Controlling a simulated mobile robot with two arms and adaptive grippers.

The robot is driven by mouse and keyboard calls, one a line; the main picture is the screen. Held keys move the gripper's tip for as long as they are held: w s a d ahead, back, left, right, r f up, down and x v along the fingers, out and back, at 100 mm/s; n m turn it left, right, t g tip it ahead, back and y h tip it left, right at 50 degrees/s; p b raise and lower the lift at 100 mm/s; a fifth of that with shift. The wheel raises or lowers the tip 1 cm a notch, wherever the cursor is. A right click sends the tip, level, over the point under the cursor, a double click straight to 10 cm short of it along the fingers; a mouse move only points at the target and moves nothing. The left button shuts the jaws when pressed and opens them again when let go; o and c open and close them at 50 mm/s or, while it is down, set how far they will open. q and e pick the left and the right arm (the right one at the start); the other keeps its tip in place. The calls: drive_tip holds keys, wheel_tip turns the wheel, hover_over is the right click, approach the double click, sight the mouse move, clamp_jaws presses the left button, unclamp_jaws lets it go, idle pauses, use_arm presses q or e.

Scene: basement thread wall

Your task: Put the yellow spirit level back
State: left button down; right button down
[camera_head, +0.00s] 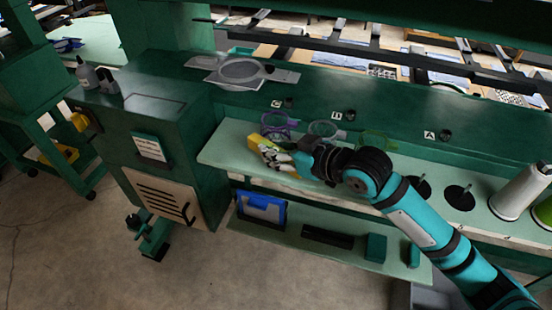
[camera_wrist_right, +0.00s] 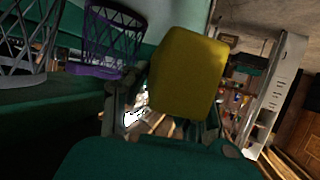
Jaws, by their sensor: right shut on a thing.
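The yellow spirit level (camera_head: 256,145) shows as a yellow block at the left end of the pale green shelf in the head view. It also shows large and end-on in the wrist view (camera_wrist_right: 188,72). My right gripper (camera_head: 280,158) is shut on it, just in front of the purple mesh basket (camera_head: 278,124). The fingers and part of the level hide each other, and I cannot tell whether the level touches the shelf. My left gripper is not in view.
A grey basket (camera_head: 323,129) and a green basket (camera_head: 376,141) stand right of the purple one. White (camera_head: 520,191) and green (camera_head: 543,212) spools stand at the far right. A blue case (camera_head: 262,207) sits on the lower shelf (camera_head: 292,236). A green cabinet (camera_head: 150,125) borders the left.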

wheel_tip(320, 180, down, 3)
drive_tip(key=shift+s+f, duration=0.1)
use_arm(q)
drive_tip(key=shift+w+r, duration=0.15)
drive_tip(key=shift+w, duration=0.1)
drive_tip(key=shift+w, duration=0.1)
use_arm(e)
drive_tip(key=shift+f, duration=0.2)
drive_tip(key=c, duration=1.1)
unclamp_jaws()
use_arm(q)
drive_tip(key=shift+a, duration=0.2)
use_arm(e)
drive_tip(key=shift+r, duration=0.15)
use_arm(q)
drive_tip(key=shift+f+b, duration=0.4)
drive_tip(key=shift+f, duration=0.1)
use_arm(e)
drive_tip(key=v, duration=1.2)
